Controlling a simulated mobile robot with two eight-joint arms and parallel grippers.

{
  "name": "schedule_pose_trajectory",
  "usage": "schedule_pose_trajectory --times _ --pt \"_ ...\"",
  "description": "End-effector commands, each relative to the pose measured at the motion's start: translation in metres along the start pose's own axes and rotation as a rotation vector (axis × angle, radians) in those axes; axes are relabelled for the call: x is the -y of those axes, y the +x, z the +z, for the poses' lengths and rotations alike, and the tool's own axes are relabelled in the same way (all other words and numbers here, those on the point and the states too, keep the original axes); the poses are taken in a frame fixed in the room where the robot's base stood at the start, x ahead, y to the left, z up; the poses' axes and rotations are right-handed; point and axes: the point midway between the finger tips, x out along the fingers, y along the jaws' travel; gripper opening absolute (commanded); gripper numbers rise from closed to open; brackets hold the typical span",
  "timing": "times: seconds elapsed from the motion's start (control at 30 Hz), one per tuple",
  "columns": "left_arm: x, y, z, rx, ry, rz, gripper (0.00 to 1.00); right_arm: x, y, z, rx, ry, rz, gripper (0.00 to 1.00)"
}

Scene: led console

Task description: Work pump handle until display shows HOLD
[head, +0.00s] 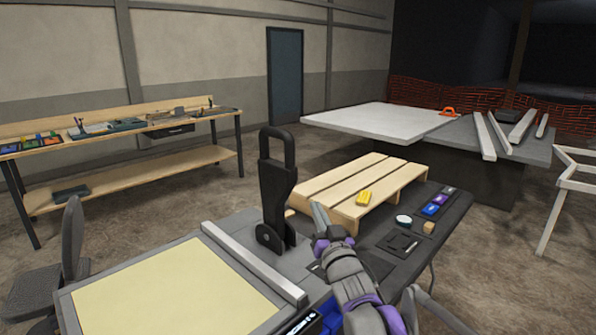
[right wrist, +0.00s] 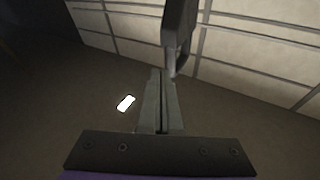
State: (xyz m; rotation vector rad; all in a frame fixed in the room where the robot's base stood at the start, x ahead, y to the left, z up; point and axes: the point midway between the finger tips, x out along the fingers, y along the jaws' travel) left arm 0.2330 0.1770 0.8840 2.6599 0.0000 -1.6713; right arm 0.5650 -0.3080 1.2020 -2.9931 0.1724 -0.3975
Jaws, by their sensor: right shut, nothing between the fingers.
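The black pump handle (head: 277,185) stands upright on its bracket at the back of the console (head: 215,222), with a loop-shaped grip at its top. My right gripper (head: 318,212) is shut and empty, to the right of the handle's lower part. In the right wrist view the shut fingers (right wrist: 160,100) point toward a dark upright part that looks like the handle (right wrist: 178,35); whether they touch it I cannot tell. A small dark panel with white marks (head: 300,322) shows at the bottom edge, cut off and unreadable. My left gripper is out of view.
A pale yellow panel (head: 175,295) and a light metal bar (head: 250,262) lie on the console. Behind my right gripper are a wooden pallet (head: 375,178) with a yellow block (head: 366,198) and a dark surface with small items. A chair (head: 45,290) stands at left.

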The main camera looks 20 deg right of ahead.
Motion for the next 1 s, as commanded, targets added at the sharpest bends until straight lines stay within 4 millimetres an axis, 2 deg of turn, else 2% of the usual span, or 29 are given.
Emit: schedule_pose_trajectory --times 0.03,0.13,0.4,0.87,1.0 --pt "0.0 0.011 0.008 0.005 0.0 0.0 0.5 -0.007 0.011 0.001 -0.078 0.003 -0.031 0.0" --pt "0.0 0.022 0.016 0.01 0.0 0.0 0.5 -0.013 0.026 -0.011 -0.224 0.013 -0.109 0.0" --pt "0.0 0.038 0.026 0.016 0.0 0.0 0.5 -0.021 0.032 -0.021 -0.457 0.028 -0.287 0.0" --pt "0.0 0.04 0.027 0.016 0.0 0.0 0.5 -0.021 0.031 -0.025 -0.497 0.032 -0.325 0.0" --pt "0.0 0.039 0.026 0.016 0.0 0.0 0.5 -0.019 0.037 -0.028 -0.496 0.032 -0.325 0.0"
